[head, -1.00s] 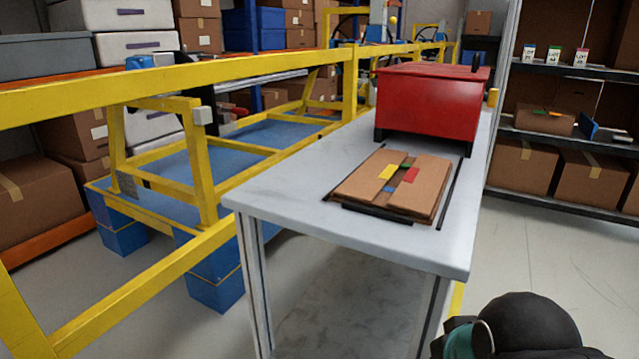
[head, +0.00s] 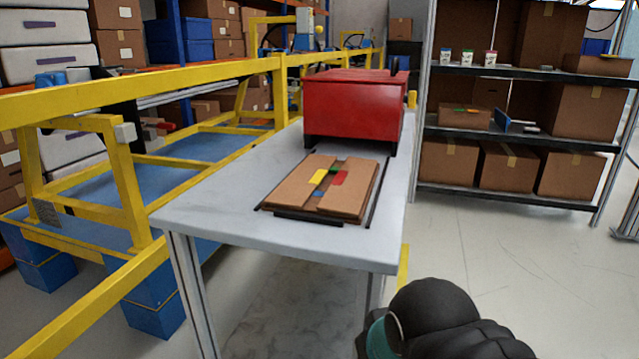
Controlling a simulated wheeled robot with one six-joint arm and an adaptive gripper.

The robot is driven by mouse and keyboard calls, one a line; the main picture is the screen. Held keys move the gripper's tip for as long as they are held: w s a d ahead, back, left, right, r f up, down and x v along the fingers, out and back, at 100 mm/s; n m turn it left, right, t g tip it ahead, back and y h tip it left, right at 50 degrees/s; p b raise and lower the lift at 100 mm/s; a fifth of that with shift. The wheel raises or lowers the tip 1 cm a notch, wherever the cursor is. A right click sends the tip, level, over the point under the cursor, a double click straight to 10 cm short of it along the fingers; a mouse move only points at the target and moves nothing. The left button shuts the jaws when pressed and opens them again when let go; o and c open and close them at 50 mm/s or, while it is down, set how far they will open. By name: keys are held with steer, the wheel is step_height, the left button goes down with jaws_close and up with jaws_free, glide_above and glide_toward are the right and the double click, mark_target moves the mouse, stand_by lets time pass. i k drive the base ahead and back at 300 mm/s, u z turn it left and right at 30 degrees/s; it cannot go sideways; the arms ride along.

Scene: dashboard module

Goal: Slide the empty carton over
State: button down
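A flat brown carton (head: 299,184) lies on the grey table (head: 220,220), between dark rails, with small yellow, red, green and blue pieces at its middle. Whether it is empty cannot be told. Another brown carton (head: 463,117) with small coloured marks sits on the middle shelf at the right. My arm shows as a dark rounded part at the bottom right of the head view. My gripper is not visible, and nothing of mine touches the flat carton.
A red box (head: 352,108) stands on the table behind the flat carton. A yellow frame (head: 120,200) runs along the left. A shelf unit (head: 510,138) with cartons, small labelled tubs and a blue item stands at the right. Floor right of the table is clear.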

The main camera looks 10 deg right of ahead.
mark_target(327, 180)
steer(key=k, duration=0.5)
steer(key=z, duration=1.95)
steer(key=i, duration=1.6)
steer(key=u, duration=2.3)
